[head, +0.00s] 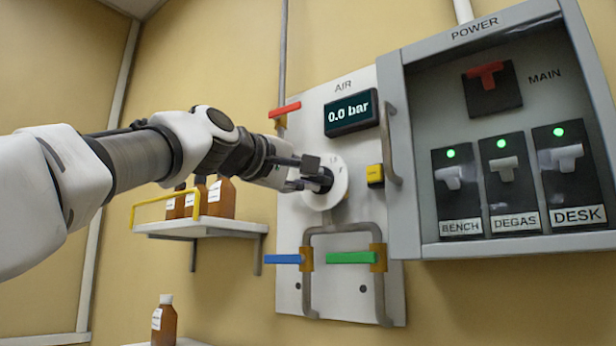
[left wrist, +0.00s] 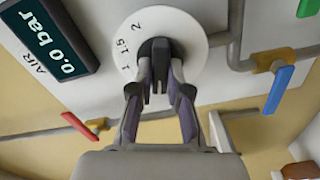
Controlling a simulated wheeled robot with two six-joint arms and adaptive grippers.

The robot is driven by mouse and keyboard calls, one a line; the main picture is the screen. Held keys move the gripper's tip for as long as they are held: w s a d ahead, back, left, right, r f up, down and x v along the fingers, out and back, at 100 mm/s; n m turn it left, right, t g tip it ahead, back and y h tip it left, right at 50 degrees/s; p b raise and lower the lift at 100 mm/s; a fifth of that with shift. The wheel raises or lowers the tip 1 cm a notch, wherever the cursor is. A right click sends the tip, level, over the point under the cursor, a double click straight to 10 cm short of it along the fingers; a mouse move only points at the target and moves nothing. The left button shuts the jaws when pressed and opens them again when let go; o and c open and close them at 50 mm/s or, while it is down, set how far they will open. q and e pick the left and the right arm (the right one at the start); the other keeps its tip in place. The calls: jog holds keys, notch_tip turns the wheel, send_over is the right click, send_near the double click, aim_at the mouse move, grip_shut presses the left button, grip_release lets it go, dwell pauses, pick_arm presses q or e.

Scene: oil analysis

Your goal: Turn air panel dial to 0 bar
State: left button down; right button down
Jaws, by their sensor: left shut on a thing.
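The air panel (head: 300,115) is a pale plate on the wall with a display (head: 351,113) reading 0.0 bar. Its dial is a dark knob on a round white scale plate (head: 338,190). My left gripper (head: 318,176) reaches in from the left and is shut on the dial knob. In the left wrist view the gripper (left wrist: 160,80) has its fingers on both sides of the dark knob (left wrist: 158,48). The scale (left wrist: 190,25) shows 1, 1.5 and 2; the rest is hidden behind the fingers. The display (left wrist: 50,40) there also reads 0.0 bar. My right gripper is not in view.
The panel also has a red handle (head: 285,109), a yellow block (head: 375,174), a blue handle (head: 283,259) and a green handle (head: 351,257). The power box (head: 400,150) juts out at right. A shelf (head: 205,228) with brown bottles stands at left below my arm.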

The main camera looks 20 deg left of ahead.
pick_arm(q)
jog(key=c, duration=1.1)
grip_release()
